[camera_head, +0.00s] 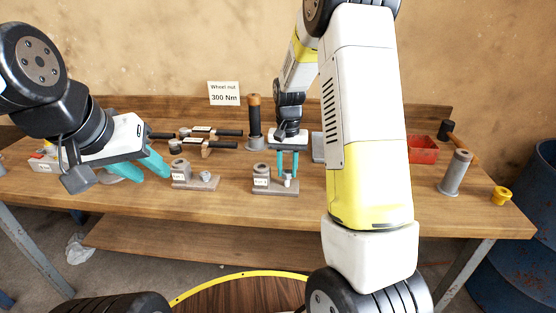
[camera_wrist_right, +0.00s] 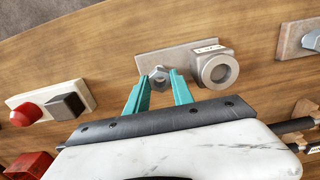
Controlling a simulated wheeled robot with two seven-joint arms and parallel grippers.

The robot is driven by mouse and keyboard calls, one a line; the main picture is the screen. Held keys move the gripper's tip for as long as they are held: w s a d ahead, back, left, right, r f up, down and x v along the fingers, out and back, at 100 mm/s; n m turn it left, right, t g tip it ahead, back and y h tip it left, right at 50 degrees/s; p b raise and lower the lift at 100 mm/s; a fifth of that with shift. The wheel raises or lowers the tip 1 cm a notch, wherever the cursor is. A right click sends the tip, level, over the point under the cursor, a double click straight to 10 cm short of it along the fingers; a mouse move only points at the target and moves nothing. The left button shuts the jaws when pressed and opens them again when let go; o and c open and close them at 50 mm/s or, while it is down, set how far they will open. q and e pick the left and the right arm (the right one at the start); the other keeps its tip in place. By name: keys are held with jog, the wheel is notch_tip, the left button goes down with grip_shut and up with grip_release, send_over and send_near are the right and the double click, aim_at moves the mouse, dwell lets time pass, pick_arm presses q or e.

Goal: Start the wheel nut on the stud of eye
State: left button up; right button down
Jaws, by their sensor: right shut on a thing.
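My right gripper (camera_head: 288,177) points down over a grey plate (camera_head: 275,191) in the middle of the bench. The right wrist view shows its teal fingers (camera_wrist_right: 160,78) shut on a hexagonal grey wheel nut (camera_wrist_right: 159,74). The nut is at the left part of the plate (camera_wrist_right: 180,57) in that view; the stud is hidden, so I cannot tell if they are engaged. A labelled grey round post (camera_head: 261,173) stands on the same plate; its label is too small to read. My left gripper (camera_head: 150,178) is open and empty, above the bench at the left.
A second plate (camera_head: 195,184) with a labelled post lies to the left. Black-handled tools (camera_head: 210,132) and a dark upright cylinder (camera_head: 254,115) are behind. A red bin (camera_head: 423,150), a grey cylinder (camera_head: 455,172) and a yellow part (camera_head: 501,196) stand at the right. The bench's front strip is clear.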

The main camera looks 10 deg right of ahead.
jog(key=shift+f, duration=0.55)
jog(key=c, duration=1.8)
grip_release()
grip_shut()
